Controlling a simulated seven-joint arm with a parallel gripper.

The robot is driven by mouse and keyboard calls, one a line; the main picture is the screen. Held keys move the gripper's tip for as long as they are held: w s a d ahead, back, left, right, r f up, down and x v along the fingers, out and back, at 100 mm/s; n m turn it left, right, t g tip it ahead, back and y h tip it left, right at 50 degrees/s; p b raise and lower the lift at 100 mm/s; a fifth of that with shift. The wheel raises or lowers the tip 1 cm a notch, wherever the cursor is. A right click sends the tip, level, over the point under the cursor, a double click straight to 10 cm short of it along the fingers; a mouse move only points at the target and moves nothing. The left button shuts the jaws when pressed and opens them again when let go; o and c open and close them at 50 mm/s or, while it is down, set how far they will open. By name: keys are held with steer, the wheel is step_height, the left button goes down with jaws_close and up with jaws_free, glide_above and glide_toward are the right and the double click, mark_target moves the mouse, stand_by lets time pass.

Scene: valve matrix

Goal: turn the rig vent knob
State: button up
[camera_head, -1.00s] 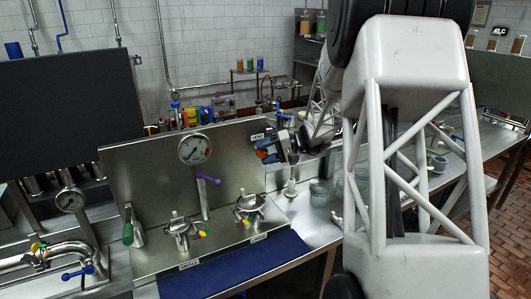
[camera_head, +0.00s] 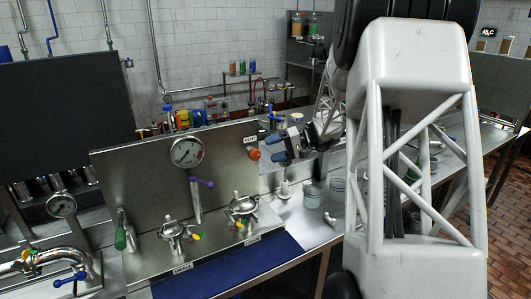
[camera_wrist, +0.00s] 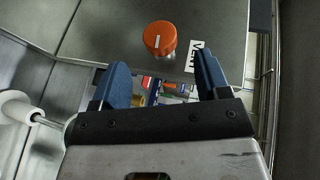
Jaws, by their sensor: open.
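The vent knob (camera_head: 254,154) is a small round orange knob at the upper right of the upright metal panel, below a VENT label (camera_head: 250,139). In the wrist view the orange knob (camera_wrist: 160,38) has a white mark on its face and sits beyond the fingertips, beside the VENT label (camera_wrist: 194,57). My gripper (camera_head: 277,150) is to the right of the knob in the head view, with a gap between them. In the wrist view its two blue fingers (camera_wrist: 164,76) are apart, with nothing between them.
The metal panel (camera_head: 130,176) also carries a gauge (camera_head: 187,152), a purple-handled lever (camera_head: 197,196), a green-handled lever (camera_head: 122,235) and two valves (camera_head: 172,232). Glass jars (camera_head: 312,195) stand on the bench to the right. A blue mat (camera_head: 230,268) lies in front.

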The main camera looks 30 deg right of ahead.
steer(key=shift+v, duration=1)
steer(key=shift+a, duration=0.1)
steer(key=s+a+r+n+g+h, duration=0.1)
steer(key=s+a+r+g+h, duration=0.15)
steer(key=s+a, duration=0.65)
steer(key=s+a+r+g+h, duration=0.25)
steer(key=s+a, duration=0.35)
steer(key=a, duration=0.6)
steer(key=s+a+f+n+t+h, duration=0.1)
steer(key=s+a+h, duration=0.3)
steer(key=s, duration=0.7)
steer(key=s+a+f+n+h, duration=0.1)
steer(key=s+a+h, duration=0.3)
steer(key=s, duration=0.7)
steer(key=shift+s+a+t+h, duration=0.25)
steer(key=shift+a+t+h, duration=0.15)
steer(key=shift+f, duration=0.15)
